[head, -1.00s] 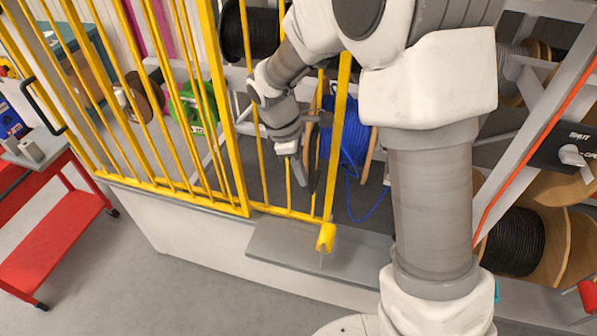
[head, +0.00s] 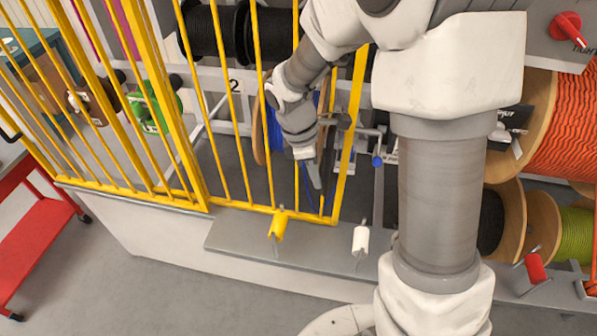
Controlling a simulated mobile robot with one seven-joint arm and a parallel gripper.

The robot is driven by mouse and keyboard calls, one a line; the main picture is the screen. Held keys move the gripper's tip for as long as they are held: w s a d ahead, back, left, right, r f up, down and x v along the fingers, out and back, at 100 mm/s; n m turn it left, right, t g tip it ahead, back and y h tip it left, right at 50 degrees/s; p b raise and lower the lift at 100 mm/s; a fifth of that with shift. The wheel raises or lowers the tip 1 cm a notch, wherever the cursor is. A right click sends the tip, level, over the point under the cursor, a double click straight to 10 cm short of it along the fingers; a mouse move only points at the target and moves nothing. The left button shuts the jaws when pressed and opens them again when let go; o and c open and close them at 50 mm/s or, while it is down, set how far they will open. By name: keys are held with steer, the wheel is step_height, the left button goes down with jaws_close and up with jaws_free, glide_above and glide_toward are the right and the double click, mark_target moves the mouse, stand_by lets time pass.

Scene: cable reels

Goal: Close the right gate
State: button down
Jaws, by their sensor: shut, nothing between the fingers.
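The right gate (head: 237,150) is a yellow barred panel. It runs from a thick post on the left to a thick free end bar (head: 349,140) on the right. Its bottom rail stands over the grey ledge, close to in line with the left barred panel (head: 100,120). My gripper (head: 314,178) is shut and empty. It points down among the gate's right-hand bars, just left of the end bar. I cannot tell whether it touches the gate. My forearm and wrist hide part of the gate's upper right.
On the grey ledge (head: 225,235) are a yellow-capped pin (head: 277,225) and a white-capped pin (head: 360,240). A red-handled pin (head: 535,268) stands further right. Cable reels, including an orange one (head: 570,125), fill the rack behind. A red cart (head: 40,235) stands left. Floor in front is clear.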

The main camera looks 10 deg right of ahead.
steer(key=s+d+p, duration=0.1)
steer(key=s+d, duration=0.2)
steer(key=d, duration=0.7)
steer(key=s+d+p, duration=0.1)
steer(key=s+d, duration=0.3)
steer(key=d, duration=0.6)
steer(key=shift+s+p, duration=0.15)
steer(key=shift+p, duration=0.25)
steer(key=w+a+r, duration=0.1)
steer(key=a+r, duration=0.6)
steer(key=r, duration=0.3)
steer(key=s+a+r+m+t+y+b, duration=0.2)
steer(key=s+a+r+m+t, duration=0.4)
steer(key=m, duration=1)
steer(key=s+a+r, duration=0.3)
steer(key=s+a, duration=0.1)
steer(key=s, duration=0.1)
steer(key=shift+a+r+y, duration=0.35)
steer(key=shift+a+y, duration=0.05)
